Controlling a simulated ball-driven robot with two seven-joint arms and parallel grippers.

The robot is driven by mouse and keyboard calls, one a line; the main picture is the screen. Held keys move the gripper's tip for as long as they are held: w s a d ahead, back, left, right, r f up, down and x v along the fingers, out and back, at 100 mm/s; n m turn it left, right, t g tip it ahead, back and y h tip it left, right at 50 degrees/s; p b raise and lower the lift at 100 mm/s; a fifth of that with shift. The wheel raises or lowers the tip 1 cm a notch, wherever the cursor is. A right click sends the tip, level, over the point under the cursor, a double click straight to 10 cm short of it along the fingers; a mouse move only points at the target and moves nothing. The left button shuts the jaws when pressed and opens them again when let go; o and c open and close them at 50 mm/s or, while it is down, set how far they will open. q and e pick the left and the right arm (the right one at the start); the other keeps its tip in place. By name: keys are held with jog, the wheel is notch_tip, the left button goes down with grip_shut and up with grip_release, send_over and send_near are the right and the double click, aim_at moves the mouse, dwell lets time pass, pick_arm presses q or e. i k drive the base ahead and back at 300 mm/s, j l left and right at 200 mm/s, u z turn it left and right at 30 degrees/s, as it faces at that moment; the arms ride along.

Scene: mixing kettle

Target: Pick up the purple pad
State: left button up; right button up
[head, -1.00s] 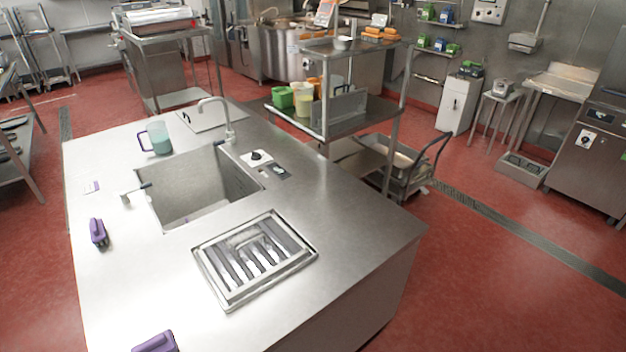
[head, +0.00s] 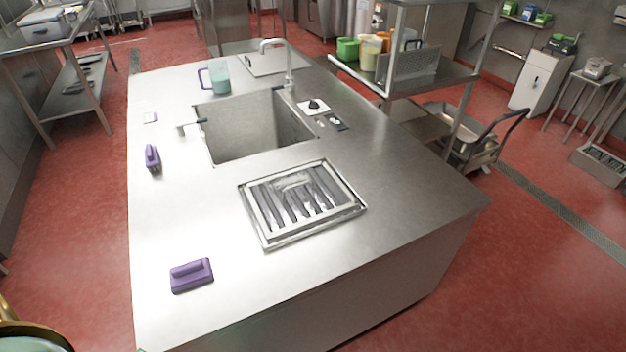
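A purple pad (head: 191,275) with a raised handle on top lies flat near the front left of the steel counter (head: 390,215). A second purple item, narrower and with a handle (head: 152,158), rests farther back near the counter's left edge, beside the sink. I cannot tell whether it is a brush or another pad. Neither of my grippers is in view.
A sink (head: 250,130) is set in the counter, with a tap (head: 288,62) and a blue-green jug (head: 219,77) behind it. A framed grate (head: 302,202) lies right of the pad. A gold-rimmed vessel (head: 30,330) shows at the lower left. Counter around the pad is clear.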

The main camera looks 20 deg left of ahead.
aim_at(189, 275)
jog(key=u, duration=0.4)
jog(key=k+u, duration=0.1)
jog(key=u, duration=0.35)
jog(key=j+u, duration=0.1)
jog(key=u, duration=0.3)
jog(key=k+u, duration=0.1)
jog(key=u, duration=0.3)
